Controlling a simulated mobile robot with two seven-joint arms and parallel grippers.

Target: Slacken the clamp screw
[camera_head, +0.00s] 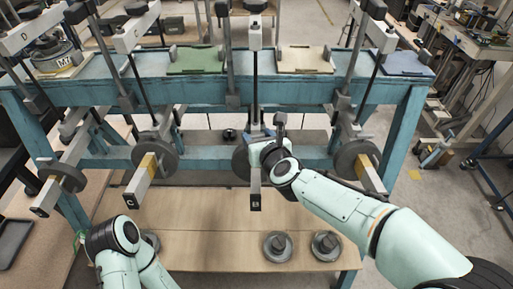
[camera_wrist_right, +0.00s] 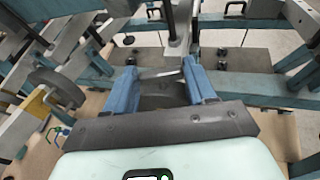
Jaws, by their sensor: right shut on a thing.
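My right gripper (camera_head: 280,122) reaches in from the right to the lever marked B (camera_head: 255,200), over its dark round weight (camera_head: 240,160). In the right wrist view the two blue fingers of my right gripper (camera_wrist_right: 161,75) stand apart on either side of a small grey metal piece (camera_wrist_right: 165,74). This appears to be the clamp screw, and the gripper is shut on it. The screw is mostly hidden by the hand in the head view. My left arm shows at the lower left, but its gripper is out of view.
Levers marked C (camera_head: 136,192) and D (camera_head: 45,197) hang to the left, another lever (camera_head: 372,178) to the right, each with a disc weight. Loose weights (camera_head: 278,246) (camera_head: 326,246) stand on the wooden board (camera_head: 220,222). A blue frame (camera_head: 300,90) runs behind.

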